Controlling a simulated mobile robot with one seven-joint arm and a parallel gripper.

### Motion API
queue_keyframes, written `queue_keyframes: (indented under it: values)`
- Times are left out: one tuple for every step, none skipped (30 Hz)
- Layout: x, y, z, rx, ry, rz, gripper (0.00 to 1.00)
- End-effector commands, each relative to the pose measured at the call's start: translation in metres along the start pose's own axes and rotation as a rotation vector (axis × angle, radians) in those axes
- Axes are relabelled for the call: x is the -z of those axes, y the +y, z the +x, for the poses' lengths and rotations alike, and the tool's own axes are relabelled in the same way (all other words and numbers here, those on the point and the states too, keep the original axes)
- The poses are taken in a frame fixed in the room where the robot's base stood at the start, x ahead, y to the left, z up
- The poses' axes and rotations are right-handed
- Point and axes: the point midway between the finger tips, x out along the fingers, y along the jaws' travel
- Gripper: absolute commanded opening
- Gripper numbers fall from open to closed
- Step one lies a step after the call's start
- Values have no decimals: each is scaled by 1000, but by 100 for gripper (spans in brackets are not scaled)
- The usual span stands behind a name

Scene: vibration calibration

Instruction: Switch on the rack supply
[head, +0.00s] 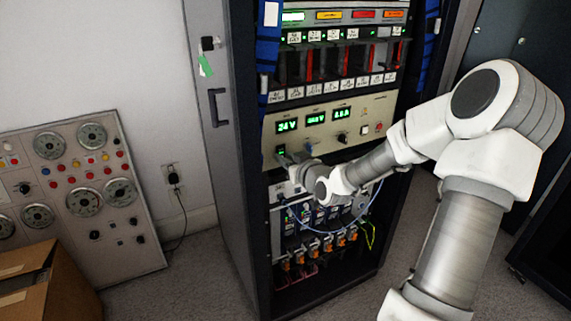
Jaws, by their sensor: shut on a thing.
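The rack supply (300,145) is a beige panel in the middle of the dark rack. Its three green displays (315,117) are lit; the left one reads 24 V. A small switch with a green light (281,149) is at the panel's lower left. My gripper (286,158) is at this switch, shut on it as far as I can see; the fingers are small and partly hide it. My arm reaches in from the right and covers the panel's lower right edge.
The rack's open door (216,110) stands to the left. Below the supply, a blue cable (318,232) loops in front of wired modules. A dial panel (75,195) leans at the wall, with a cardboard box (42,285) before it. The floor between is clear.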

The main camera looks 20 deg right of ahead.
Motion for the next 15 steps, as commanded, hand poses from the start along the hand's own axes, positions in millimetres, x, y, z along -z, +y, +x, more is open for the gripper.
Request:
queue_keyframes:
  values:
    - [-7, 1, 2, -2, 25, -1, 0]
    - [-7, 1, 2, -1, 38, -1, 0]
    - [-7, 1, 2, -1, 54, -1, 0]
    - [-6, 1, 1, -1, 65, -1, 0]
    - [-6, 1, 1, -1, 74, -1, 0]
    - [-5, 1, 1, -1, 82, 0, 0]
    - [-4, 0, 1, -1, 87, 0, 0]
    - [-4, 0, 1, -1, 91, 0, 0]
    - [-3, 0, 1, 0, 94, 0, 0]
    - [-3, 0, 0, 0, 95, 0, 0]
    - [-2, 0, 0, 0, 95, 0, 0]
    - [-2, 0, 0, 0, 95, 0, 0]
    - [-2, 0, 0, 0, 95, 0, 0]
    - [-2, 0, 0, 0, 94, 0, 0]
    - [-2, 0, 0, 0, 94, 0, 0]
